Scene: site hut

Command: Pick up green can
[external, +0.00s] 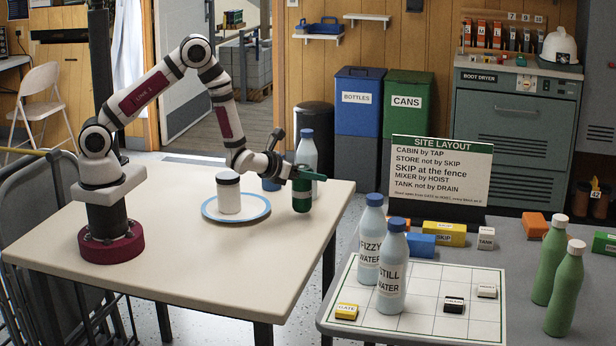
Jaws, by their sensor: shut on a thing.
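The green can (301,197) is upright near the right end of the pale table. My gripper (303,174) comes in from the left and is shut on the can's upper part, hiding its top. I cannot tell whether the can's base touches the table or is slightly above it.
A pale bottle with a blue cap (307,148) stands close behind the can. A blue object (271,184) is partly hidden behind my wrist. To the left, a white jar (228,196) stands on a blue-rimmed plate (211,212). The table's front (190,265) is clear.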

